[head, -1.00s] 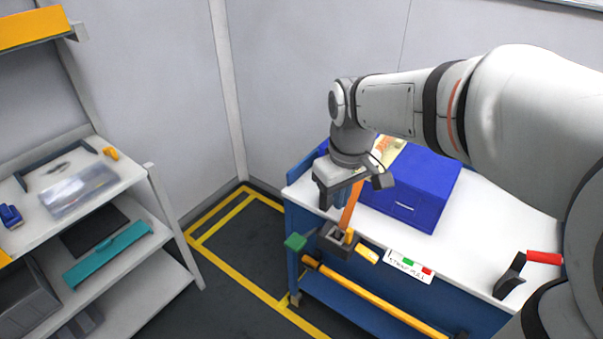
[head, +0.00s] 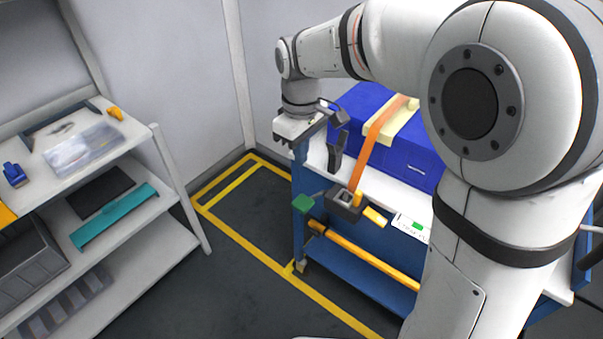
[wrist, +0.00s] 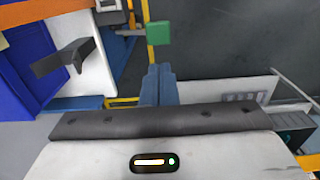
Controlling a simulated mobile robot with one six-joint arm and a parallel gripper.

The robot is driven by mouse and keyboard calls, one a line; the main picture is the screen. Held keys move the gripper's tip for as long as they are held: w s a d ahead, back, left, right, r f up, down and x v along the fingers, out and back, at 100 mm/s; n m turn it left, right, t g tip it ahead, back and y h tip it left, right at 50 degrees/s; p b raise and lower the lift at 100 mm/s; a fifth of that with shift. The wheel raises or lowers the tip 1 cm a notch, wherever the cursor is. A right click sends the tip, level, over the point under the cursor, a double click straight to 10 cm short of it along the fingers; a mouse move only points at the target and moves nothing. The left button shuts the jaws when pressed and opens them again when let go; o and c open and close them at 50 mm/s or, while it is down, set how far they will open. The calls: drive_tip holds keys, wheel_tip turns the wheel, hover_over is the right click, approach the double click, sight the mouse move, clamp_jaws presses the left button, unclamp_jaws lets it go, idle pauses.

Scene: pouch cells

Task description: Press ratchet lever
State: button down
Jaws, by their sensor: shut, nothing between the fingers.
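The ratchet (head: 345,203) is a dark block on the cart's front edge, with an orange strap (head: 370,150) running up over a blue case (head: 415,155). A green-ended lever (head: 303,203) sticks out to its left, and a yellow tab (head: 375,216) to its right. In the wrist view the green end (wrist: 158,33) lies just beyond my fingertips, and the ratchet (wrist: 111,15) is partly cut off at the top. My gripper (head: 299,155) is shut and empty, pointing down at the cart's left corner, above and apart from the green end. The wrist view shows its fingers (wrist: 158,72) together.
A dark upright bracket (head: 336,150) stands on the cart top close to my gripper. A yellow rail (head: 365,258) runs along the cart's front. A shelf (head: 130,135) with trays is at the left. Floor with yellow lines (head: 240,235) lies open between shelf and cart.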

sight(302, 202)
wheel_tip(302, 202, down, 13)
drive_tip(key=shift+f+b, duration=0.1)
drive_tip(key=shift+b, duration=0.8)
drive_tip(key=shift+d+f, duration=0.1)
drive_tip(key=shift+f, duration=0.05)
